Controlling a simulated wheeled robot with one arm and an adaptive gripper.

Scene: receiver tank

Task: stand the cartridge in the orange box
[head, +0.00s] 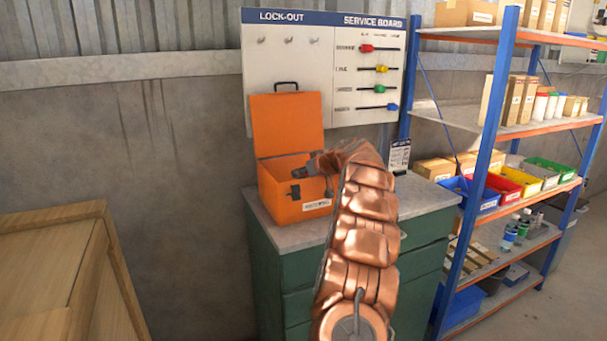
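The orange box (293,211) stands on the grey top of a green cabinet, with its lid (286,124) raised behind it. My copper-coloured arm reaches up from the bottom of the head view and bends left at the top. My gripper (299,173) is small and dark at the arm's end, over the box's opening near its right side. I cannot tell whether its fingers are open or shut. I cannot make out a cartridge; the box's inside is mostly hidden by its front wall and my gripper.
The cabinet top (410,202) is partly bare right of my arm, with a small sign (399,155) at the back. A lock-out board (340,60) hangs behind. A blue-framed shelf (480,130) with bins and boxes stands right. A wooden crate (50,260) is at lower left.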

